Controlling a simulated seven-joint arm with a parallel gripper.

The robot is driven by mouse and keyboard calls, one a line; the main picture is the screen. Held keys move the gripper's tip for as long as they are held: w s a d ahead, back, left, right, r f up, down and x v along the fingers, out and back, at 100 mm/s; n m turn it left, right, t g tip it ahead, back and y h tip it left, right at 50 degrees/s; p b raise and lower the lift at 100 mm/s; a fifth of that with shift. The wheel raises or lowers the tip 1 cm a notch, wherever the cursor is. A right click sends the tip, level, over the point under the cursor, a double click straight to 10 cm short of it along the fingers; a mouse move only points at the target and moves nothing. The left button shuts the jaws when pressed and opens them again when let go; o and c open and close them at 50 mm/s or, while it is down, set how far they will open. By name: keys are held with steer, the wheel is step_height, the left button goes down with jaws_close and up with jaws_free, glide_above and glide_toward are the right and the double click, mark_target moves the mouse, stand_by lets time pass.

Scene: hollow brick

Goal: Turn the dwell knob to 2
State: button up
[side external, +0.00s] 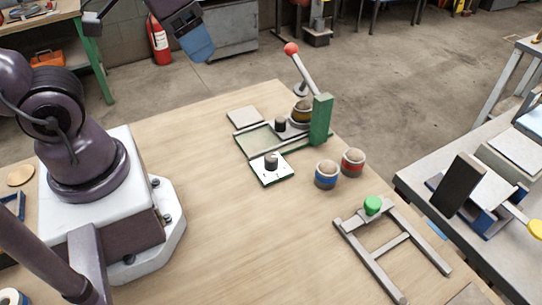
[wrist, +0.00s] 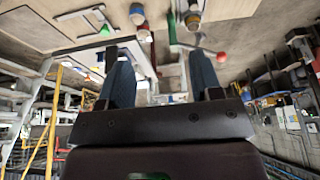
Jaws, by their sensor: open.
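A dark knob (side external: 271,159) stands upright on a small white plate (side external: 271,174) with green edges, near the middle of the table. It looks like the dwell knob; its marks are too small to read. A second dark knob (side external: 280,124) is behind it on a green-edged fixture (side external: 258,139). My gripper (side external: 198,45) is high at the back left, well away from both knobs, with blue fingers partly seen. In the wrist view my gripper (wrist: 160,68) shows two fingers spread apart with nothing between them.
A lever with a red ball (side external: 291,49) rises behind a green post (side external: 321,119). A blue-banded jar (side external: 326,175) and a red-banded jar (side external: 352,162) stand to the right of the plate. A grey frame with a green knob (side external: 373,204) lies front right. The table's front middle is clear.

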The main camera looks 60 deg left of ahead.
steer(key=w+f+n+g, duration=0.1)
steer(key=w+f+g, duration=0.25)
steer(key=f, duration=0.25)
steer(key=n, duration=0.6)
glide_toward(271, 157)
steer(key=shift+g, duration=0.35)
steer(key=f, duration=1)
steer(key=shift+w+f, duration=0.25)
steer(key=shift+w, duration=0.05)
steer(key=c, duration=0.9)
